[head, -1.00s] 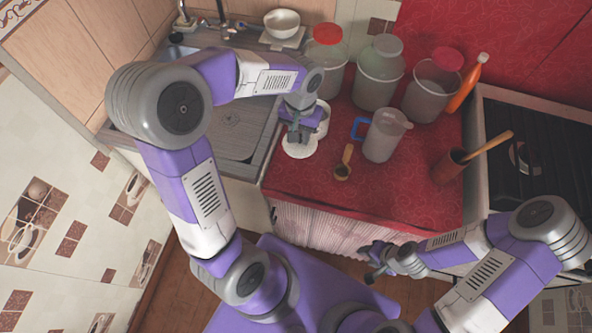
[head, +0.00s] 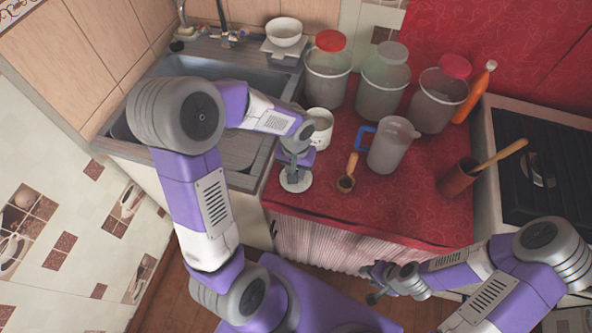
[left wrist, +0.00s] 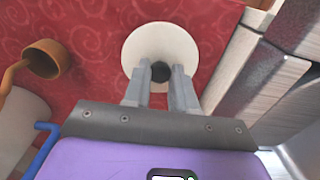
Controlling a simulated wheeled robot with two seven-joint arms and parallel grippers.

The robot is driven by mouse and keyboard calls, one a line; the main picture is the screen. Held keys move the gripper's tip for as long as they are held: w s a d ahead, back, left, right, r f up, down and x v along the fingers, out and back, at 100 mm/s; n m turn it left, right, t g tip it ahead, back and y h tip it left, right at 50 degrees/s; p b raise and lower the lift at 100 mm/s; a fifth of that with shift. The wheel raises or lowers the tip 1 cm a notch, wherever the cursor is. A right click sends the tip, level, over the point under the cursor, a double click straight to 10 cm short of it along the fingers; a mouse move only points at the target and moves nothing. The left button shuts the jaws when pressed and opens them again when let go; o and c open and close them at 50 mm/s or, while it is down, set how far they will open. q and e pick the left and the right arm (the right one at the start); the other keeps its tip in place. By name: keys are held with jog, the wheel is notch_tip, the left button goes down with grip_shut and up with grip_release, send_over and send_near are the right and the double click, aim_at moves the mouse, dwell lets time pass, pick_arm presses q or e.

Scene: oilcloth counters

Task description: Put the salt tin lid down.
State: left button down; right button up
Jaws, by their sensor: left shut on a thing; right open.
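The salt tin lid (head: 296,183) is a white disc with a dark knob, at the front left of the red counter. My left gripper (head: 295,168) is shut on its knob from above. In the left wrist view the lid (left wrist: 142,50) shows level between the fingertips of the gripper (left wrist: 160,72), over or on the red cloth; I cannot tell whether it touches. The white salt tin (head: 321,128) stands open just behind my gripper. My right gripper (head: 372,283) is open and empty, in front of the counter and below its edge.
A brown ladle (head: 346,181) lies right of the lid, and a clear jug (head: 391,146) with a blue handle stands beyond it. Several lidded jars stand at the back. The sink (head: 245,155) is to the left. The red counter's front right (head: 410,215) is clear.

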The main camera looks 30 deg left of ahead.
pick_arm(q)
jog(key=shift+f, duration=0.15)
jog(key=c, duration=0.9)
grip_release()
jog(key=shift+r, duration=0.2)
jog(key=shift+r, duration=0.3)
notch_tip(320, 180, up, 12)
jog(key=p, duration=0.4)
jog(key=shift+f, duration=0.2)
jog(key=shift+f, duration=0.1)
